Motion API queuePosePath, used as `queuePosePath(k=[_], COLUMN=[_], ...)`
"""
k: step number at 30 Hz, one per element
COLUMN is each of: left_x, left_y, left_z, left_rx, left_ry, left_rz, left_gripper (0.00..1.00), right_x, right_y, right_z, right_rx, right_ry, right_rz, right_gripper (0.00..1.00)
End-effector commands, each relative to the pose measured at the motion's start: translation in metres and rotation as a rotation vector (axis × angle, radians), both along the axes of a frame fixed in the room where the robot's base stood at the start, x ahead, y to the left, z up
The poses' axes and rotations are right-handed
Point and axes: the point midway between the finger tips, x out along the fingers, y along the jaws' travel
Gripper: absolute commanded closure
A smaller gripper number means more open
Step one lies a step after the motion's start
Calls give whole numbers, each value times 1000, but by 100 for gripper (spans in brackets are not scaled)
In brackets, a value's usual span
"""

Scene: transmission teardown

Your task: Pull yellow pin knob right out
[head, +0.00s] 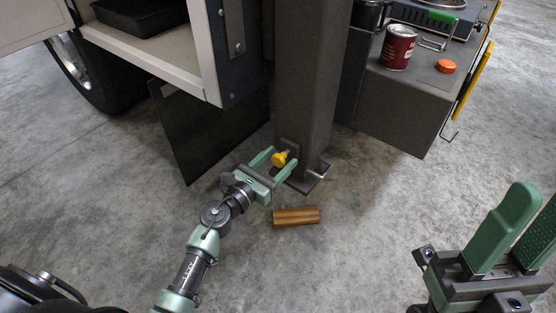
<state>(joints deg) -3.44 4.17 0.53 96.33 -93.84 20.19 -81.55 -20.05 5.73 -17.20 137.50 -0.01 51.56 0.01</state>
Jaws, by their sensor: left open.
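The yellow pin knob (280,159) sticks out from a small bracket (290,150) low on a dark upright post (309,80). My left gripper (274,160) is open, with one green finger on each side of the knob. From this view I cannot tell whether either finger touches it. My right gripper (510,232) is at the lower right, close to the camera, with its two green fingers apart and nothing between them. It is far from the knob.
A wooden block (296,216) lies on the concrete floor just below my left gripper. A metal foot plate (310,180) juts from the post's base. A grey cabinet (405,105) at the right bears a red can (398,47) and an orange cap (446,66).

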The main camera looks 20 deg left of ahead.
Motion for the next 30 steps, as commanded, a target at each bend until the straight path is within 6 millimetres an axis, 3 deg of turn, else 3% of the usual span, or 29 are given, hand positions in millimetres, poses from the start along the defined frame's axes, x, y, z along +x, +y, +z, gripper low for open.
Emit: queuePosePath(k=[5,8,12,18,25,30], left_x=[0,0,0,-3,-36,-43], left_y=[0,0,0,1,13,15], left_z=[0,0,0,-1,-2,-1], left_rx=[-1,-1,-1,-1,0,-2], left_ry=[0,0,0,1,3,2], left_rz=[-1,-1,-1,0,0,-1], left_gripper=[41,63,100,100,100,100], right_x=[0,0,0,0,0,0], right_y=[0,0,0,0,0,0], right_z=[0,0,0,0,-3,-3], right_rx=[0,0,0,0,0,0], right_ry=[0,0,0,0,0,0], right_rz=[0,0,0,0,0,0], right_gripper=[64,64,64,64,64,64])
